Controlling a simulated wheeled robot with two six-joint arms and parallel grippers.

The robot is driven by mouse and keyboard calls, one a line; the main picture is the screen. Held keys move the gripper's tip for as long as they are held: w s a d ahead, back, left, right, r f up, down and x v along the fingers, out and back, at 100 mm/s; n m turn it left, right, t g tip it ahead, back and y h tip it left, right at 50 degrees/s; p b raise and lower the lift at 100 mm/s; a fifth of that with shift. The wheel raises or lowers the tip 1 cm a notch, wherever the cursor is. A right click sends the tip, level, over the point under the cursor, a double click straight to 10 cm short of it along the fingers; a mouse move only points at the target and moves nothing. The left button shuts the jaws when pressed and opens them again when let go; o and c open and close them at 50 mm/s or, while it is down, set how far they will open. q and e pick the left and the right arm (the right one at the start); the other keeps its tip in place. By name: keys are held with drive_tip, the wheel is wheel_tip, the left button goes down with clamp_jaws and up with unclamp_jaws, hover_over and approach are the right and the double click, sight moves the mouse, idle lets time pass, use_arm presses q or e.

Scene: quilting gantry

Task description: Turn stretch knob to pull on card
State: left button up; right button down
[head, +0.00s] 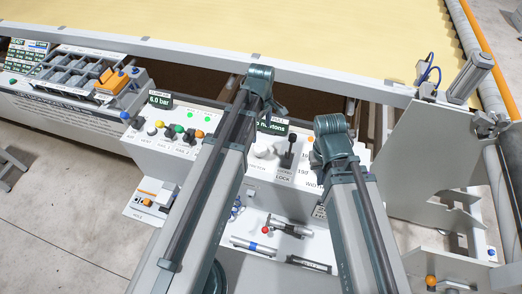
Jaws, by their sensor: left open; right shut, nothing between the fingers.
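A pale round knob (262,151) stands on the white control panel (225,152), between my two arms. Its label below is partly covered, so I cannot read it fully. A dark display (272,126) above it ends in "newtons"; its figure is partly hidden by my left arm. A green board (25,52) headed READY, with lines too small to read, stands at the far left. My arms reach up over the panel, one on each side of the knob. I see their links and joints but neither gripper's fingers.
A black lever (290,147) labelled LOCK stands just right of the knob. Several coloured buttons (176,129) line the panel's left part, below a 6.0 bar display (160,99). A grey plate (428,150) and cylinder (471,77) stand at right. Loose tools (290,227) lie below.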

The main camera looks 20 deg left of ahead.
sight(261, 148)
use_arm(q)
wheel_tip(261, 148, down, 12)
drive_tip(key=b, duration=1)
drive_tip(key=shift+r+b, duration=0.25)
drive_tip(key=shift+b, duration=0.05)
drive_tip(key=c, duration=1.4)
drive_tip(key=shift+o, duration=0.2)
